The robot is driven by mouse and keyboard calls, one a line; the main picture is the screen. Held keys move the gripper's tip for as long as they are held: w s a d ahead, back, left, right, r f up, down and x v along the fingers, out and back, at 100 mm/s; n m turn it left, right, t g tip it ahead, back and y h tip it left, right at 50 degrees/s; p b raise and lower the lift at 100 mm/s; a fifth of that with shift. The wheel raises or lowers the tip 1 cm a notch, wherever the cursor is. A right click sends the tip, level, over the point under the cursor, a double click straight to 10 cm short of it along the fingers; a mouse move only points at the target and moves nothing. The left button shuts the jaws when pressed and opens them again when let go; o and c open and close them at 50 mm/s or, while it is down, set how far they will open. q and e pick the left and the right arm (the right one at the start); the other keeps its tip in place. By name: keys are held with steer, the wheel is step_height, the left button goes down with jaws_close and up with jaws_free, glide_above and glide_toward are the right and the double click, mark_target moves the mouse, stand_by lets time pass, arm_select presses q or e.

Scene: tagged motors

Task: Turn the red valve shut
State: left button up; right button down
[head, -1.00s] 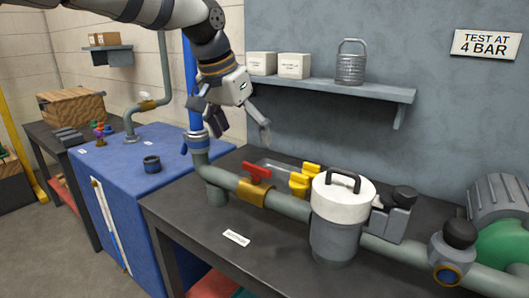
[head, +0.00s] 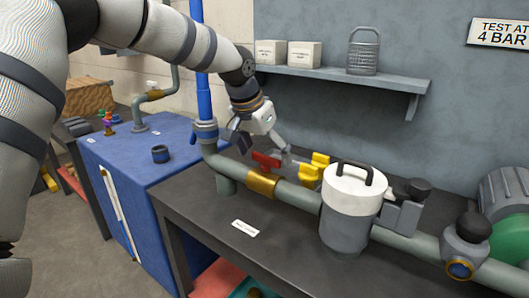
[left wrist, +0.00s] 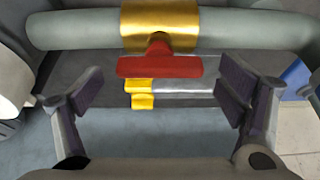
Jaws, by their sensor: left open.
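The red valve (head: 267,161) is a T-shaped handle on a brass body (head: 263,184) set in a grey-green pipe. In the left wrist view the red handle (left wrist: 159,64) lies crosswise, in line with the pipe, between and beyond my fingertips. In the left wrist view my left gripper (left wrist: 165,92) is open, with a finger on each side and nothing between the pads. I see no contact with the handle. My right gripper is not in view.
A yellow object (head: 315,171) lies behind the pipe, close to the left gripper. A white-lidded grey canister (head: 351,208) stands on the pipe to the right. A wall shelf (head: 345,78) holds boxes and a lantern-like metal can.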

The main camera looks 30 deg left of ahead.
arm_select(q)
steer(key=c, duration=1.2)
steer(key=shift+o, duration=0.2)
